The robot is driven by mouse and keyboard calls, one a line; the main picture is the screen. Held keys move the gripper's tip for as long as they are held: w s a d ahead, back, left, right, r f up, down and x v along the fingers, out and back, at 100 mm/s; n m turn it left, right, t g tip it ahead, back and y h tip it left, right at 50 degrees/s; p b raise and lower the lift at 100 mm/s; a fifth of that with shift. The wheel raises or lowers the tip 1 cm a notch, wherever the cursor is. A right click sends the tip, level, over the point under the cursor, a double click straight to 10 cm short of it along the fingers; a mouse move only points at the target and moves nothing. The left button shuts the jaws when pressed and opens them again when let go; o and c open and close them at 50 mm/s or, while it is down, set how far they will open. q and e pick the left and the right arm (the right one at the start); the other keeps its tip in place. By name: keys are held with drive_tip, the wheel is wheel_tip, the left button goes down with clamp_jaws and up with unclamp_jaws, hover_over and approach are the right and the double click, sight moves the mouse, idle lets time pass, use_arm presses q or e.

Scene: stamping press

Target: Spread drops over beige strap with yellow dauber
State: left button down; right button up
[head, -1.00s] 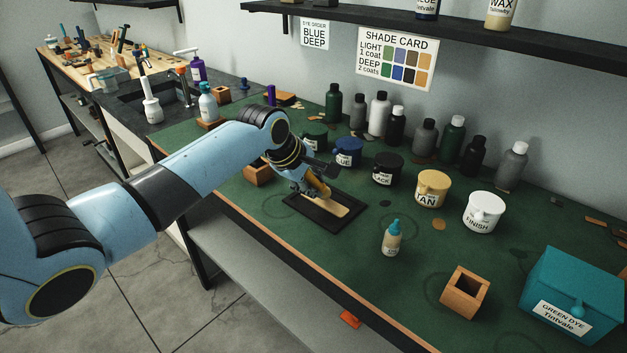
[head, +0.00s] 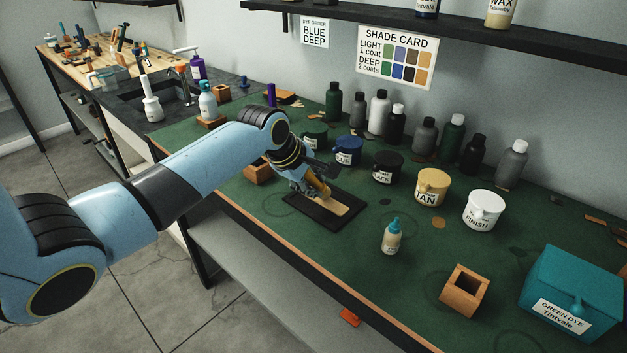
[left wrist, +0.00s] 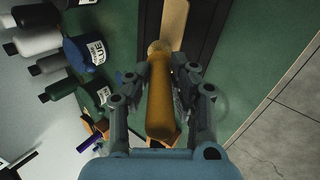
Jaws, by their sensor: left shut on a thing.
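My left gripper (head: 313,182) is shut on the yellow dauber (head: 320,187), in the middle of the head view. The left wrist view shows the dauber (left wrist: 160,95) between both fingers, its far end at the strap. I cannot tell whether the dauber tip touches the strap, and no drops can be made out. My right gripper is not in view.
A small dropper bottle with a teal cap (head: 392,237) stands right of the mat. Blue (head: 347,152), black (head: 387,168), tan (head: 432,187) and finish (head: 483,211) pots stand behind. A wooden block (head: 464,291) and teal box (head: 572,290) are at the right.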

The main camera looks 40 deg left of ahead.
use_arm(q)
drive_tip(key=shift+s+f+p, duration=0.1)
drive_tip(key=shift+p, duration=0.2)
idle(0.6)
idle(0.5)
wheel_tip(320, 180, up, 5)
drive_tip(key=p, duration=0.5)
drive_tip(key=shift+r+p, duration=0.2)
drive_tip(key=shift+p, duration=0.15)
drive_tip(key=shift+r, duration=0.85)
